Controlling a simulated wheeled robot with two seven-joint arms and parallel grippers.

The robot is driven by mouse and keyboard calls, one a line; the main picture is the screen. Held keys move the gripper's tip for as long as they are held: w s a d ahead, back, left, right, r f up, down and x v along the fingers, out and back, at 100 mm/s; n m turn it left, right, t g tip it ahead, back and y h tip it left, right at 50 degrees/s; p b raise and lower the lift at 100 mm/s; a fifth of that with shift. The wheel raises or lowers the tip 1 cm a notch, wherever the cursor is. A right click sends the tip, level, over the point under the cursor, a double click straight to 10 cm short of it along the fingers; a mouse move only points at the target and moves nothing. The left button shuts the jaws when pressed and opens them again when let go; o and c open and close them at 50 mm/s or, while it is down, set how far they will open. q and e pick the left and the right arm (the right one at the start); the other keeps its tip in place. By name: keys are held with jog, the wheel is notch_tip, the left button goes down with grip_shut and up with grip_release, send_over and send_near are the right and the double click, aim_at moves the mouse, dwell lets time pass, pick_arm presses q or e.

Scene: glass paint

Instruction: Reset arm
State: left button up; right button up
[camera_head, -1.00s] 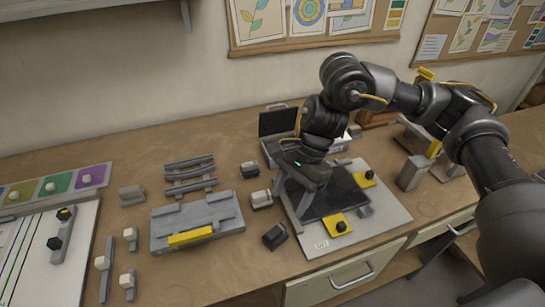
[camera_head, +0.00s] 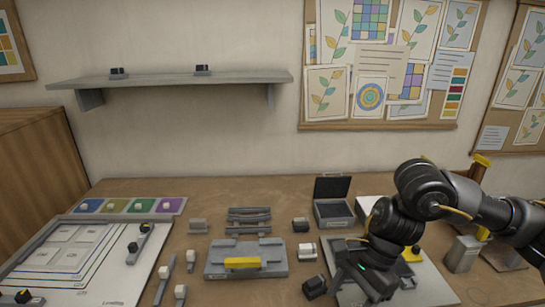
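My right arm comes in from the right, and its gripper (camera_head: 362,280) points down over the grey board (camera_head: 432,287) at the right of the table. The arm hides much of that board and the dark plate seen on it earlier. The fingers are dark and partly hidden, so I cannot tell whether they are open or shut. My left gripper is not in view.
A grey fixture with a yellow bar (camera_head: 243,264) sits mid-table. A black block (camera_head: 314,287), a white-topped block (camera_head: 307,251) and an open dark case (camera_head: 332,203) lie near my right gripper. A wall shelf (camera_head: 170,80) is above. A layout board (camera_head: 75,262) lies left.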

jog(key=s+a+f+m+t+y, duration=0.1)
jog(key=a+m+t+y, duration=0.1)
jog(key=a+m+y, duration=0.5)
jog(key=s+a+f+m+t+y, duration=0.15)
jog(key=a+m, duration=0.35)
jog(key=a, duration=0.6)
jog(key=d+f+m+t+h, duration=0.45)
jog(key=d+m, duration=0.35)
jog(key=m, duration=0.8)
jog(key=d+f+m+t+h, duration=0.4)
jog(key=d+f+m, duration=0.25)
jog(key=m, duration=0.95)
jog(key=s+d+f+m+g+h, duration=0.2)
jog(key=s+d+f+m+g, duration=0.1)
jog(key=s+d+f+m, duration=0.4)
jog(key=s+d+f+m+g+h, duration=0.25)
jog(key=s+d+m, duration=0.35)
jog(key=s, duration=0.4)
notch_tip(320, 180, down, 26)
jog(key=s+g, duration=0.2)
jog(key=s+d+f+g, duration=0.1)
jog(key=s+d+f, duration=0.2)
jog(key=s+f, duration=1.3)
